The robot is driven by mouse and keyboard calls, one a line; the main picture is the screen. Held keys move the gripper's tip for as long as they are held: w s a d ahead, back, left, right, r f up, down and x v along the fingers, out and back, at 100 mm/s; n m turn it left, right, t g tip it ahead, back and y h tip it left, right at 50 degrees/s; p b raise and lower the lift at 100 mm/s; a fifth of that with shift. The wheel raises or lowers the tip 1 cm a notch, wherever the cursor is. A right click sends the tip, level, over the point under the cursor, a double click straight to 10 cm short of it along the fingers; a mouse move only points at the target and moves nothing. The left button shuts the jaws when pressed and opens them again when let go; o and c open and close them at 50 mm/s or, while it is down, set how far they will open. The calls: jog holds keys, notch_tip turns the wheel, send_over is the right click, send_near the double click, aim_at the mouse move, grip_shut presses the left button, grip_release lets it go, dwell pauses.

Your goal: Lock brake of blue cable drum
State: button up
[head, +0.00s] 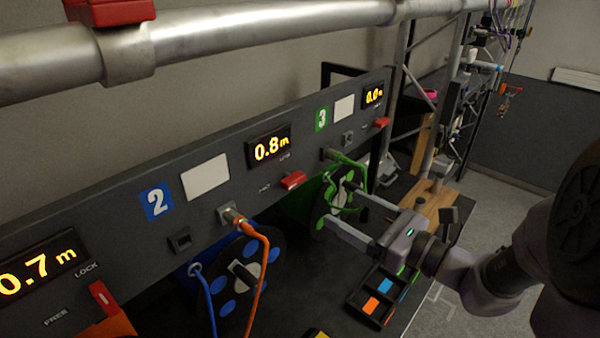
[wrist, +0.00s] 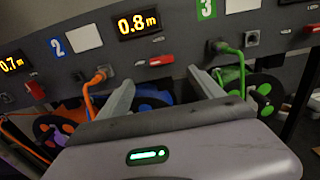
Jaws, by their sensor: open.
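The blue cable drum (head: 222,283) has a dark flange with blue spots and sits under the panel's blue 2 label; part of it shows between my fingers in the wrist view (wrist: 152,98). Its red brake lever (head: 293,180) is on the panel below the 0.8 m display and lies roughly level; it also shows in the wrist view (wrist: 160,60). The small lettering beside it is hard to read. My gripper (head: 340,204) is open and empty, in front of the green drum in the head view. In the wrist view its fingertips (wrist: 159,78) are below the red lever, apart from it.
An orange cable (head: 263,270) is plugged in above the blue drum and hangs across it. The green drum (head: 322,213) has a green cable. Another red lever (head: 103,297) stands upright at lower left. A metal pipe (head: 230,38) crosses above the panel. A tray (head: 371,305) lies below my gripper.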

aim_at(298, 182)
jog(key=x, duration=1.3)
jog(key=shift+w+a+f, duration=0.15)
jog(key=shift+w, duration=0.2)
jog(key=c, duration=1.4)
